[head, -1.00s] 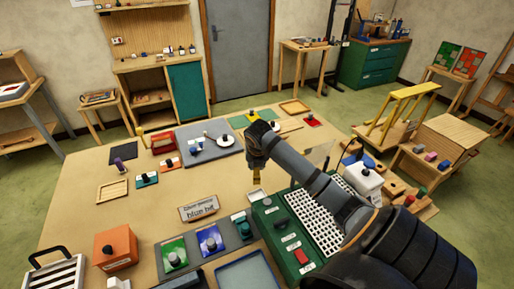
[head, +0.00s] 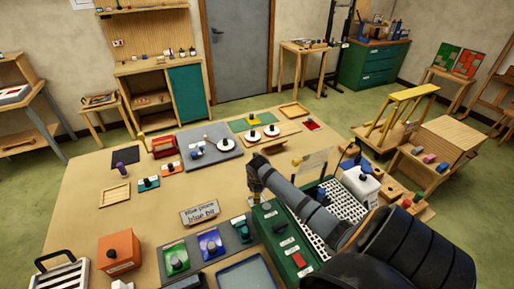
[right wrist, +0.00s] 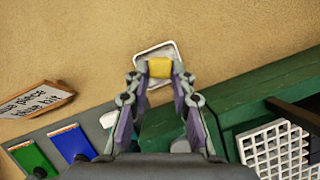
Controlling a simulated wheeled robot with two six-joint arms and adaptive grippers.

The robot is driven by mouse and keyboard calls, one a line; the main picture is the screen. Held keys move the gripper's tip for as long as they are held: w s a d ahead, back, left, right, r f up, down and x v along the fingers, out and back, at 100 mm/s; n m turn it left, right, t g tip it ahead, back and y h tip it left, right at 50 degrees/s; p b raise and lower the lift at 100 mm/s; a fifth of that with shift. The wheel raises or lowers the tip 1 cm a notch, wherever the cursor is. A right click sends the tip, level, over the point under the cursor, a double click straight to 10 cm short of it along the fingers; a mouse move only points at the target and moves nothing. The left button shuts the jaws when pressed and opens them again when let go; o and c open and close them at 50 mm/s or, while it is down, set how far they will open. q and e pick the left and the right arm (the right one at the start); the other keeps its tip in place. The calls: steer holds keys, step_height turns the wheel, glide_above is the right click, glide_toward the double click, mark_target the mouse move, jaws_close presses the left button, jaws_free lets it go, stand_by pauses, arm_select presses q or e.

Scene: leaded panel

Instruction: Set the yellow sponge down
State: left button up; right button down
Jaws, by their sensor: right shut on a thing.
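My right gripper (right wrist: 158,75) is shut on the yellow sponge (right wrist: 159,68), which sits between its fingertips in the right wrist view. A small pale tray with a light rim (right wrist: 147,52) shows directly beyond and around the sponge. I cannot tell whether the sponge touches it. In the head view my right gripper (head: 254,187) hangs over the table beside the green box, and the sponge is mostly hidden there. My left gripper is not in view.
The green box (head: 277,230) with a white grid (head: 348,203) stands close on the right. Bare tabletop (head: 110,215) lies farther left.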

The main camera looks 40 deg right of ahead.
steer(key=shift+f, duration=0.1)
steer(key=c, duration=1.1)
jaws_free()
steer(key=shift+c, duration=0.2)
steer(key=shift+r, duration=0.25)
steer(key=b+v, duration=0.3)
steer(key=v, duration=0.9)
steer(key=shift+f, duration=0.1)
